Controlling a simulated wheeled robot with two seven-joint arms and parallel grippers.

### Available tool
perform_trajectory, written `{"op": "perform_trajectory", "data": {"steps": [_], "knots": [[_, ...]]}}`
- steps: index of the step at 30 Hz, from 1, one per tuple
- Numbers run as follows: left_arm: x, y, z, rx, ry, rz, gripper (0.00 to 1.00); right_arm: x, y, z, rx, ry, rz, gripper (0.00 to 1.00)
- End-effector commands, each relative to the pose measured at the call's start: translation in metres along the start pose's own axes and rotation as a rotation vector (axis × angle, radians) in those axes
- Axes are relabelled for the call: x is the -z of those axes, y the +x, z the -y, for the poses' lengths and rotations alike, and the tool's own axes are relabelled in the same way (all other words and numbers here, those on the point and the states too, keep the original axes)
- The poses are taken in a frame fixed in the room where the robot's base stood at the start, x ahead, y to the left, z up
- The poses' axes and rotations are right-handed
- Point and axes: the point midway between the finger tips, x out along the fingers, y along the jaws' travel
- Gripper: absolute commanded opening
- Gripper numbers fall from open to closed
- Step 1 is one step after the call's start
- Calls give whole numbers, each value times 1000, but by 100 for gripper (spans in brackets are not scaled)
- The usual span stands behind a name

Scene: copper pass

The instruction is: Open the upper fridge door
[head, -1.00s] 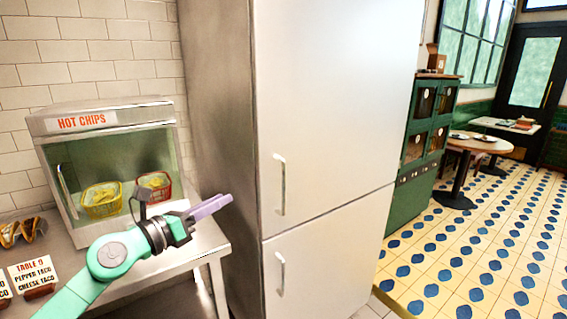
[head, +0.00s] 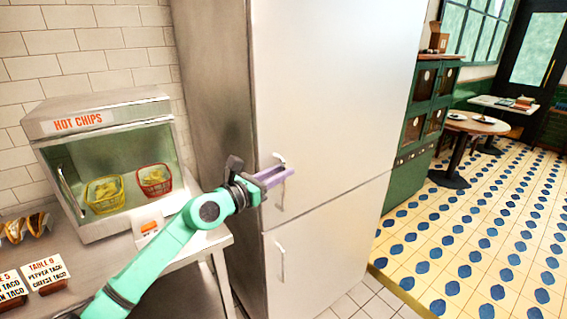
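The upper fridge door (head: 335,85) is a tall pale panel and is closed. Its vertical handle (head: 281,203) is on the left side of the door, above the seam with the lower door (head: 335,245). My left gripper (head: 287,171), with purple fingers, is in front of the upper handle and hides its middle. The two fingers look slightly apart, so it appears open. Whether the handle lies between them or they touch it cannot be told. My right gripper is not in view.
A hot chips warmer (head: 105,165) with two baskets stands on the steel counter (head: 205,238) at left, with tacos and signs near it. A green cabinet (head: 408,180) stands right of the fridge. The tiled floor (head: 475,235) at right is open.

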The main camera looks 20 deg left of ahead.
Motion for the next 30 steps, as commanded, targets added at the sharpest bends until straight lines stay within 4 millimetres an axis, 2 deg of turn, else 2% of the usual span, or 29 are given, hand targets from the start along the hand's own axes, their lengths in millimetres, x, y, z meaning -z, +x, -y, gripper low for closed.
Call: {"op": "perform_trajectory", "data": {"steps": [3,10,11,12,13,30], "knots": [[0,11,1,2,0,0,28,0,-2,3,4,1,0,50],[1,12,1,2,0,-1,28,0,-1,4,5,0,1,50],[1,12,1,2,0,-1,20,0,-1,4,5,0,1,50],[1,12,1,2,0,-1,5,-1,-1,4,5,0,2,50],[1,12,1,1,0,-1,0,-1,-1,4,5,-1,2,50],[1,11,1,1,-1,-1,0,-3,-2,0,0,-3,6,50]]}}
